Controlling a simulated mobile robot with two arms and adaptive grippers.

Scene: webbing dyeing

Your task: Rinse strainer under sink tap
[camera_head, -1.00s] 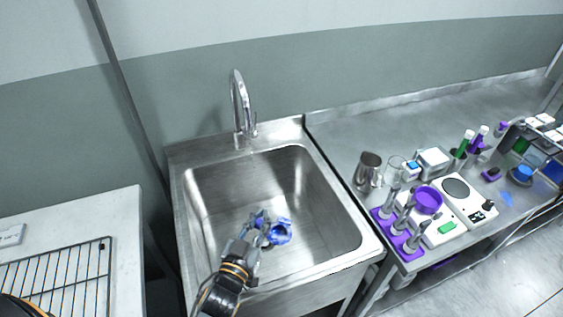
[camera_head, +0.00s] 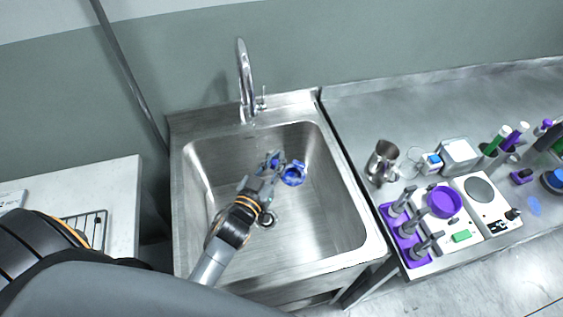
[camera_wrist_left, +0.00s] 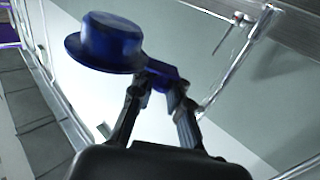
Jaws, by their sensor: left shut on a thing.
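The blue strainer (camera_head: 293,174) is held over the sink basin (camera_head: 325,215), a little right of its middle and in front of the tap. My left gripper (camera_head: 272,166) is shut on the strainer's side. In the left wrist view the strainer (camera_wrist_left: 105,42) looks like a dark blue cup with a wide rim, and the gripper's fingers (camera_wrist_left: 161,84) close on its short handle. The chrome tap (camera_head: 245,80) arches up at the sink's back edge. The strainer is apart from the tap. No water stream is visible. My right gripper is out of view.
The steel counter right of the sink holds a metal jug (camera_head: 382,163), a purple rack (camera_head: 404,238), a purple bowl (camera_head: 444,202) and a white scale (camera_head: 487,205). A pale table (camera_head: 100,185) with a wire rack stands left. The sink's raised rim surrounds the basin.

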